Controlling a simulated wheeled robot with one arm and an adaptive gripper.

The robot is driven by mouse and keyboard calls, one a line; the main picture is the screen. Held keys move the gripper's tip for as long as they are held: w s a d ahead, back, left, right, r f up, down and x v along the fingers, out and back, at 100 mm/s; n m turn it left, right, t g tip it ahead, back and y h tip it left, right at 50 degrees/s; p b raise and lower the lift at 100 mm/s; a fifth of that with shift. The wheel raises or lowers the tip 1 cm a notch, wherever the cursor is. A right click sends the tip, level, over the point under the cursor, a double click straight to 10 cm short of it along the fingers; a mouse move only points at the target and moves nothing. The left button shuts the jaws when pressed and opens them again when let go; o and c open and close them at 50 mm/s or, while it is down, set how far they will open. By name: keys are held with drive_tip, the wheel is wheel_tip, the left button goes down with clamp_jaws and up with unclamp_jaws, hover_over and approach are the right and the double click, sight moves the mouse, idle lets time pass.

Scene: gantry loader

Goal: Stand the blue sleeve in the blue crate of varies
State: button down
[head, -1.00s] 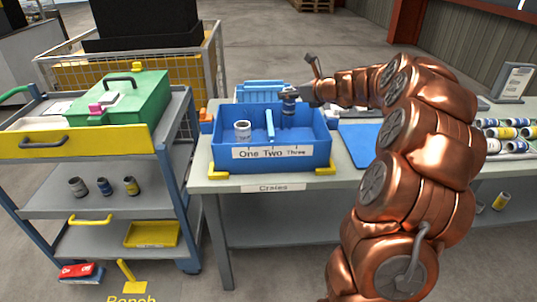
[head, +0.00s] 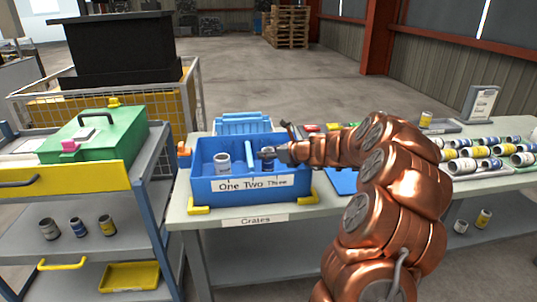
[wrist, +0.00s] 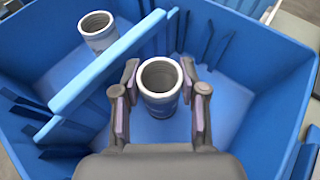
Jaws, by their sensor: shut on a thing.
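The blue crate (head: 225,188) stands on the bench, with a front label reading "One Two Three" and a divider (wrist: 105,62) inside. My gripper (head: 266,154) is inside the crate, right of the divider. In the wrist view my gripper (wrist: 160,88) is shut on the blue sleeve (wrist: 160,104), which is upright with a grey-white rim and blue lower down. Whether its base touches the crate floor cannot be told. In the head view the held sleeve is mostly hidden. A white-grey sleeve (head: 222,163) stands left of the divider; it also shows in the wrist view (wrist: 97,32).
A "Crates" label is on the bench edge (head: 256,221). A blue crate (head: 243,124) stands behind. At left is a cart with a green case (head: 100,138) and several small sleeves (head: 77,227). A rack of sleeves (head: 490,158) lies at right.

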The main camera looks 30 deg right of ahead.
drive_tip(key=shift+f, duration=0.6)
drive_tip(key=c, duration=0.6)
unclamp_jaws()
drive_tip(key=shift+c, duration=0.2)
drive_tip(key=shift+r, duration=0.15)
drive_tip(key=shift+r, duration=0.3)
drive_tip(key=v, duration=1.2)
drive_tip(key=shift+r, duration=0.2)
drive_tip(key=shift+a, duration=0.1)
